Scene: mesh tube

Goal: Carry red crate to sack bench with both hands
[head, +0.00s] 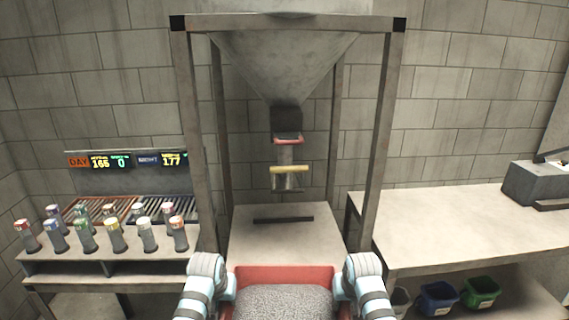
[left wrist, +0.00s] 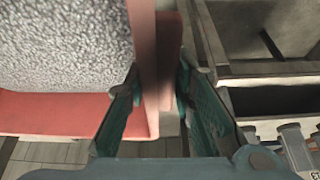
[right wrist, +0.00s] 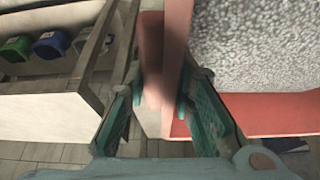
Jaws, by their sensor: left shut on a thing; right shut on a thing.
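The red crate (head: 284,275) is at the bottom middle of the head view, filled with grey granular material. Its left side wall (left wrist: 146,60) passes between the fingers of my left gripper (left wrist: 160,100), which is shut on it. Its right side wall (right wrist: 176,60) is between the fingers of my right gripper (right wrist: 160,100), also shut on it. In the head view both wrists flank the crate and the fingertips are hidden. The crate looks level. I cannot tell which surface is the sack bench; a pale bench (head: 470,225) stands at the right.
A hopper (head: 285,60) on a metal frame stands ahead, with a low platform (head: 285,236) under its spout. A left bench holds several capped tubes (head: 115,236) and a display panel (head: 120,160). A grey box (head: 538,183) sits on the right bench; blue (head: 438,298) and green (head: 480,292) bins stand below.

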